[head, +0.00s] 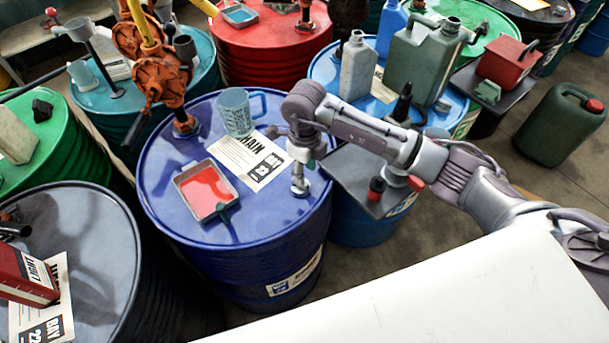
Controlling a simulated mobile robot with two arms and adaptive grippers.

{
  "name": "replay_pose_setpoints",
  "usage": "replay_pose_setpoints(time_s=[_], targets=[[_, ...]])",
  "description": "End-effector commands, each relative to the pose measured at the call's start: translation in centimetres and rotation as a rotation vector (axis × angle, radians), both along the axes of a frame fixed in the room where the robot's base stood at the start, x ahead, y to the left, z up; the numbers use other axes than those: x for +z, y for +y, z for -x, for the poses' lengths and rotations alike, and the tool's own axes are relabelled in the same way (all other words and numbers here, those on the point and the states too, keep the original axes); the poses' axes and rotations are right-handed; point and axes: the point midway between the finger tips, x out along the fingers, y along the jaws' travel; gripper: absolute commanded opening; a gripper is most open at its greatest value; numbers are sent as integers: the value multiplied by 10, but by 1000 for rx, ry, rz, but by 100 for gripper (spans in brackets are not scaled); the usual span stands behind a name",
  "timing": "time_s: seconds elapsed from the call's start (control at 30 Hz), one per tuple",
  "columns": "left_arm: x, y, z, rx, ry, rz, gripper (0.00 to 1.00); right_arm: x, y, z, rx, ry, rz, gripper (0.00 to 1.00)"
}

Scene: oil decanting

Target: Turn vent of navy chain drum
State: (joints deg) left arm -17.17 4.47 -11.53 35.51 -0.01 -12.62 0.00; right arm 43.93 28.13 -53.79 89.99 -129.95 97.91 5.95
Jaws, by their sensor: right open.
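The navy chain drum (175,232) stands upright in the middle of the head view, with a paper sheet (238,160) reading "CHAIN" and "BAY" on its lid. A small silver fitting (300,187), which looks like the vent, sits near the lid's right edge. My right gripper (297,158) is open and empty just above this fitting, its fingers pointing down. I cannot tell whether it touches the fitting. My left gripper is not in view.
The navy lid also bears a tray of red liquid (206,190), a clear measuring jug (237,112) and an orange pump (160,82). Other drums stand close around. Canisters (424,62) crowd the blue drum behind my right arm.

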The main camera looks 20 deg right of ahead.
Motion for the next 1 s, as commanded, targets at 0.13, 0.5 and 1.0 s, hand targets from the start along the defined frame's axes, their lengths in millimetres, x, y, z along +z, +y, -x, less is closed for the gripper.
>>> replay_pose_setpoints(time_s=[0.13,0.5,1.0], targets=[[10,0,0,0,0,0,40,-25,0,1,-1,4,0,42],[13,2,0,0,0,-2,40,-49,1,0,0,0,-1,42],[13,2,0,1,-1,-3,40,-49,1,0,0,-1,-2,0]])
